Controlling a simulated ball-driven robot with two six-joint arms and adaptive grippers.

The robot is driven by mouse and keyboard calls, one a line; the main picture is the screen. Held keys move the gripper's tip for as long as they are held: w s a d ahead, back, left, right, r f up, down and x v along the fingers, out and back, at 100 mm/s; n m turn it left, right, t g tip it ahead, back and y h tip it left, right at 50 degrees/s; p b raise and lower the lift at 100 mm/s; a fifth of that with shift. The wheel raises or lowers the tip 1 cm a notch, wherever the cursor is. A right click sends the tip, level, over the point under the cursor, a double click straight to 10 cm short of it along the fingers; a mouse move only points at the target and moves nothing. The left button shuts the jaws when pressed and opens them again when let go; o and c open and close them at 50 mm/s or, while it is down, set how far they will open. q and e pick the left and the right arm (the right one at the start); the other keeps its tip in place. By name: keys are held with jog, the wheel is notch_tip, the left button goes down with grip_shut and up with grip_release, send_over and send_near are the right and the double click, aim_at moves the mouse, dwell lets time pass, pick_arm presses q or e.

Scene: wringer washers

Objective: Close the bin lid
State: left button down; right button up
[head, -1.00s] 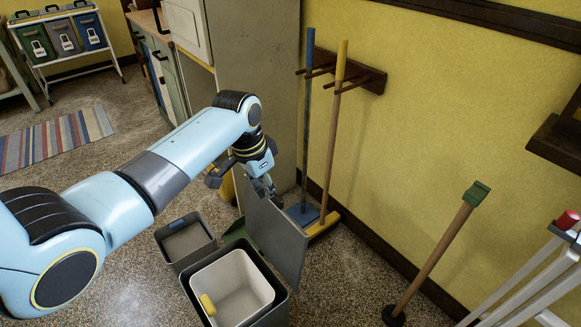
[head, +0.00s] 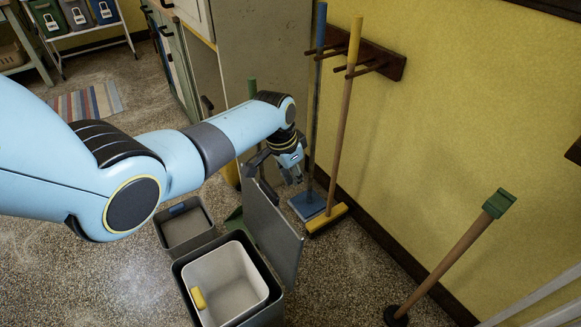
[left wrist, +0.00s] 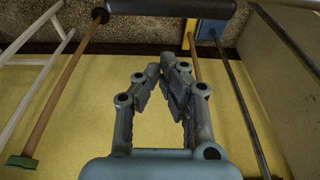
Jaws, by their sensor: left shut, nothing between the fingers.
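The bin (head: 185,283) is a dark grey box with a white inner bucket (head: 240,262) and a yellow piece (head: 198,298) at its left rim. Its grey lid (head: 272,235) stands open, upright at the back right side of the bin. My left gripper (head: 296,181) is shut and empty, just beyond the lid's upper edge, on the wall side. I cannot tell whether it touches the lid. The left wrist view shows the closed fingers (left wrist: 168,72) against the yellow wall. My right gripper is not in view.
A plunger-like stick (head: 450,250) leans at the right. A smaller open grey box (head: 186,228) stands left of the bin. Floor right of the bin is clear.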

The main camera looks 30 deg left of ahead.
pick_arm(q)
jog(key=shift+s+a+r+p, duration=0.15)
jog(key=shift+s+a+p, duration=0.1)
jog(key=shift+s, duration=0.4)
jog(key=shift+s+a+r+p, duration=0.1)
jog(key=shift+s+a+p, duration=0.2)
jog(key=shift+s, duration=0.3)
jog(key=shift+s+a+r+p, duration=0.15)
jog(key=shift+s+a+p, duration=0.1)
jog(key=shift+s, duration=0.4)
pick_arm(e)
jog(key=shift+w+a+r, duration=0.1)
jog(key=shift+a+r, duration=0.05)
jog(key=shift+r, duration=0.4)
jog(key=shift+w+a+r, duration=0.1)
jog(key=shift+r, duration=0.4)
